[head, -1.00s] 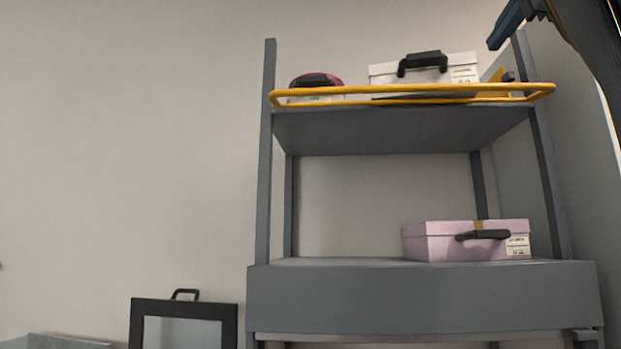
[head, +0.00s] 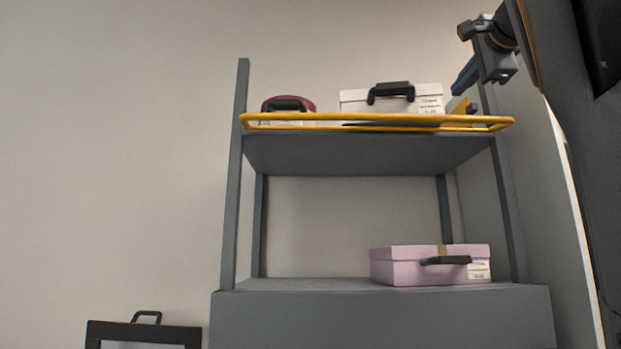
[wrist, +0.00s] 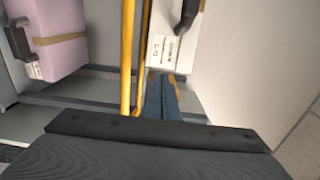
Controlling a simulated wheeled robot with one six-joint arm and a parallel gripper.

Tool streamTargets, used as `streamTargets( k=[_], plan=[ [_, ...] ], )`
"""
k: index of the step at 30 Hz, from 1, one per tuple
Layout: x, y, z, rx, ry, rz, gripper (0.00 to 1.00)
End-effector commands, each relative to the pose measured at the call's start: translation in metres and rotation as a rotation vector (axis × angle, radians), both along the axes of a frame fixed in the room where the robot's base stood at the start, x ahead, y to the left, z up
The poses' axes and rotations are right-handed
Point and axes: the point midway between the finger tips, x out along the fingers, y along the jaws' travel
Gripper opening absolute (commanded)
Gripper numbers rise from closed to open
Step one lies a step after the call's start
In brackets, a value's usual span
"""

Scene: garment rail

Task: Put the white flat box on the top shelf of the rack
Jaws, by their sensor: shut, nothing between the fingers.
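The white flat box (head: 358,102), with a black handle and a label, stands on the top shelf (head: 370,150) of the grey rack, behind the yellow rail (head: 300,121). The box also shows at the top of the wrist view (wrist: 183,40). My gripper (head: 463,78) is at the rack's upper right, to the right of the box and apart from it. Its blue fingers are shut and empty; they also show in the wrist view (wrist: 161,97), just below the box's label end. The underside of the box is partly hidden by the rail.
A dark red, rounded case (head: 298,102) stands left of the box on the top shelf. A yellow item (head: 458,105) is at its right end, partly hidden. A pink box (head: 405,268) sits on the lower shelf. A black-framed item (head: 110,331) is at the lower left.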

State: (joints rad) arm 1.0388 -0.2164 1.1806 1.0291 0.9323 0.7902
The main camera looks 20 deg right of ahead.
Motion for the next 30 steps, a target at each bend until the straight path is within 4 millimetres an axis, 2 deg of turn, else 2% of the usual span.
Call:
streamTargets(
  k=[6,12,30],
  plan=[
    [0.035,-0.009,0.002,0.002,0.0,0.004,0.0],
    [0.055,-0.015,0.001,0.001,0.001,0.002,0.0],
    [0.065,-0.019,0.0,0.0,0.001,0.002,0.0]
  ],
)
